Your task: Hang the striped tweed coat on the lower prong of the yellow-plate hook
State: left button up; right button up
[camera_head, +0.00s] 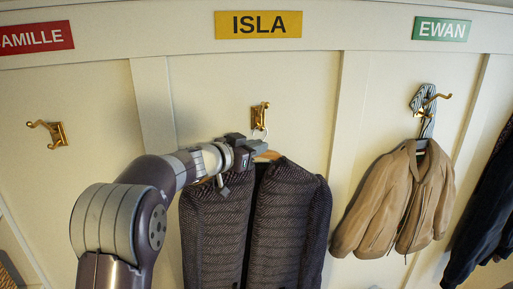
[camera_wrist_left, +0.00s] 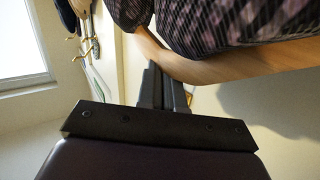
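The striped tweed coat (camera_head: 285,225), dark grey-brown, hangs open-fronted from a wooden hanger (camera_head: 268,155) in the head view. The yellow ISLA plate (camera_head: 258,24) is on the top rail, with its brass hook (camera_head: 260,113) below. The hanger's thin pale hook reaches up close to the lower part of the brass hook; I cannot tell whether it is on the prong. My left gripper (camera_head: 257,147) is at the hanger's neck, just below the brass hook. In the left wrist view, its fingers (camera_wrist_left: 165,88) close on the wooden hanger (camera_wrist_left: 225,65), under the coat (camera_wrist_left: 215,22). My right gripper is out of view.
An empty brass hook (camera_head: 48,134) is under the red plate (camera_head: 36,38) at left. A dark garment (camera_head: 485,205) hangs at far right. Vertical battens divide the wall.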

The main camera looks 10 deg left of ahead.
pick_arm(q)
jog(key=o, duration=0.4)
jog(key=shift+s+r, duration=0.1)
jog(key=shift+r, duration=0.15)
jog(key=shift+o, duration=0.2)
jog(key=shift+d, duration=0.1)
jog(key=shift+f, duration=0.1)
